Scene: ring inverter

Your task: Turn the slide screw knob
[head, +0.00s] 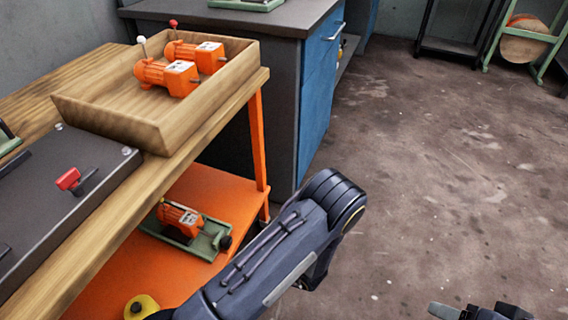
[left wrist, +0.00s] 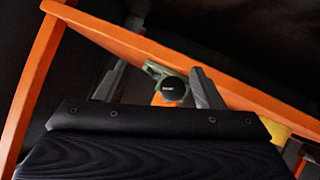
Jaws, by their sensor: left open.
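The slide screw knob (head: 225,242) is black and round, on the right end of a green slide base (head: 203,243) that carries an orange motor (head: 181,219) on the low shelf. In the left wrist view the knob (left wrist: 173,88) faces the camera, with part of the green base (left wrist: 155,70) behind it. My left gripper (left wrist: 168,78) is open, and the knob shows between its two fingers. The distance from fingertips to knob is unclear. In the head view my left gripper is hidden. My right gripper (head: 443,310) shows only in part at the bottom edge.
The orange shelf (head: 200,187) lies under the wooden table (head: 105,217), close to its orange leg (head: 257,140). A yellow object (head: 140,307) is on the shelf. A wooden tray (head: 105,122) above holds two orange motors. Open floor (head: 440,190) is at the right.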

